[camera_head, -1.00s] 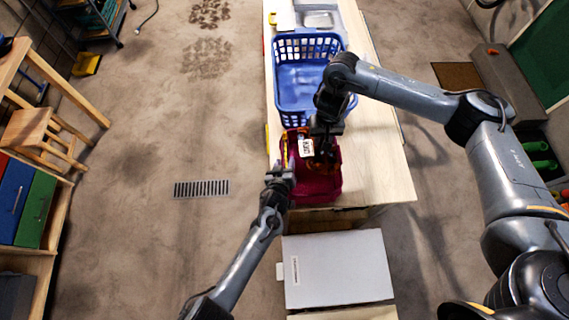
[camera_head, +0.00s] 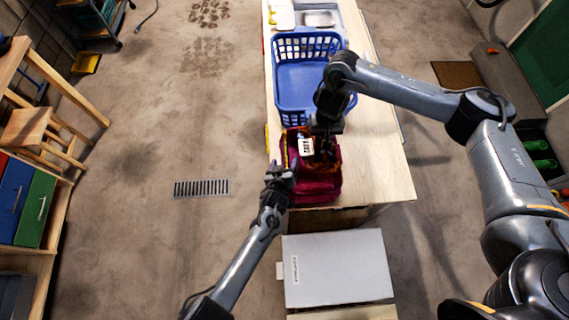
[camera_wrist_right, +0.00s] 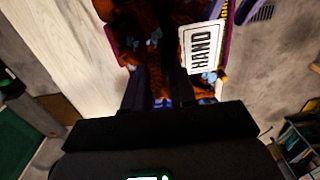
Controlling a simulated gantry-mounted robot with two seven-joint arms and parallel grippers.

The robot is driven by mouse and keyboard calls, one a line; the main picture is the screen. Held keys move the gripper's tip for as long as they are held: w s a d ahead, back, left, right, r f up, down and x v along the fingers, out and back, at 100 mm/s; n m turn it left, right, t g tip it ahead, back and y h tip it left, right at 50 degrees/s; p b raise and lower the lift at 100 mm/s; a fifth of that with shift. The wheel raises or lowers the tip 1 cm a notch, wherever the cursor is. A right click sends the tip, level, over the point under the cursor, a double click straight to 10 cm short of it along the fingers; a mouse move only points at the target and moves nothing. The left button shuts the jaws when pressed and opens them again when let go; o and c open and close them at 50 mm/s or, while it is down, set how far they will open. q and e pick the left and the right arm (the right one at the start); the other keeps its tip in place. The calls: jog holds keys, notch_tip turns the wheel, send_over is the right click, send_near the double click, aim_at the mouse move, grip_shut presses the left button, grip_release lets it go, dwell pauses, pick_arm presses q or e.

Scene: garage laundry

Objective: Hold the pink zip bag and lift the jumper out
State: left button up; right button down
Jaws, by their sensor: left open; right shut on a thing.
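The pink zip bag (camera_head: 318,190) stands open at the near end of the pale bench, with a white label (camera_head: 306,147) at its left side. The rust-brown jumper with blue flecks (camera_wrist_right: 150,25) fills the bag's mouth in the right wrist view; how much is still inside is hidden. My right gripper (camera_head: 325,150) is over the bag, pointing down, shut on the jumper. Its fingers (camera_wrist_right: 160,95) show dark against the knit in the wrist view. My left gripper (camera_head: 279,172) is open at the bag's left edge; whether it touches the bag is unclear.
A blue laundry basket (camera_head: 300,85) stands just behind the bag. A grey-white box (camera_head: 335,270) is in front of the bench. Bare bench top (camera_head: 375,180) lies to the right of the bag, open floor to the left.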

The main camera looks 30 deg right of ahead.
pick_arm(q)
jog(key=shift+s+r, duration=0.1)
jog(key=v, duration=1.2)
